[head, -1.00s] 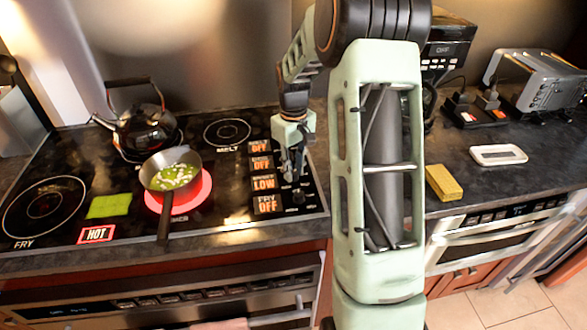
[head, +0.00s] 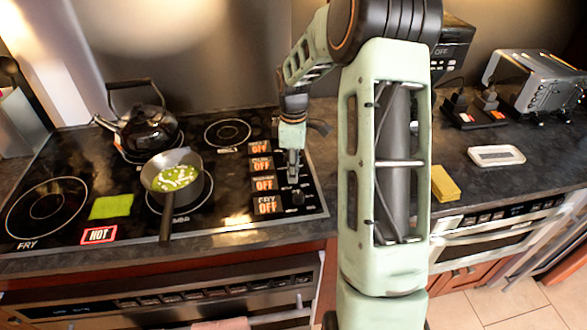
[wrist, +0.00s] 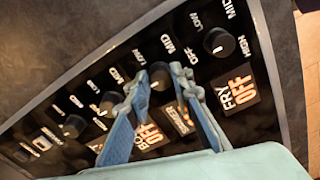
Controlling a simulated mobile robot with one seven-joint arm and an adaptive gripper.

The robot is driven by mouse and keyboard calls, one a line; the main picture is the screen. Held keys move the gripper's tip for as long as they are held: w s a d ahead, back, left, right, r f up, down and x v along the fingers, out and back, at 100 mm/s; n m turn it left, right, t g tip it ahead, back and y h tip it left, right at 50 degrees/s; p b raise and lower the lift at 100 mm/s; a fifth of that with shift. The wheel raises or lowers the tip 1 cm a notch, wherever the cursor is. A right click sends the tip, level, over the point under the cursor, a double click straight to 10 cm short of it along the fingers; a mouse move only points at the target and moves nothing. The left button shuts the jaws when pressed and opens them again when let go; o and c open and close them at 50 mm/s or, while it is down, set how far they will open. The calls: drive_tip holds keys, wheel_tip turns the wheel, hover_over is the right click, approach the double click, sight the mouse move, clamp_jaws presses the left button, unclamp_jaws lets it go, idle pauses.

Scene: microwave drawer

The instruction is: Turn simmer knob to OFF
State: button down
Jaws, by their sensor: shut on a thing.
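The simmer knob (wrist: 160,76) is a dark round knob on the black stove panel, between my fingertips in the wrist view. My gripper (wrist: 159,84) is shut on it from above; in the head view my gripper (head: 293,172) points down at the knob column and hides the knob. The simmer display (head: 264,184) reads OFF in orange. In the wrist view the simmer display (wrist: 179,120) is partly covered by a finger. The pan (head: 178,178) with green food stands on the simmer burner, which is dark.
The fry knob (wrist: 219,41) stands beside the simmer knob, with more knobs (wrist: 75,125) on the other side. All stove displays read OFF. A HOT sign (head: 99,235) is lit. A black kettle (head: 148,128) stands behind the pan. A yellow sponge (head: 445,184) lies right.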

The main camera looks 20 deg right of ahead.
drive_tip(key=shift+n, duration=0.3)
drive_tip(key=c, duration=1.7)
unclamp_jaws()
drive_tip(key=shift+r, duration=0.1)
wheel_tip(320, 180, up, 12)
drive_tip(key=shift+f, duration=0.1)
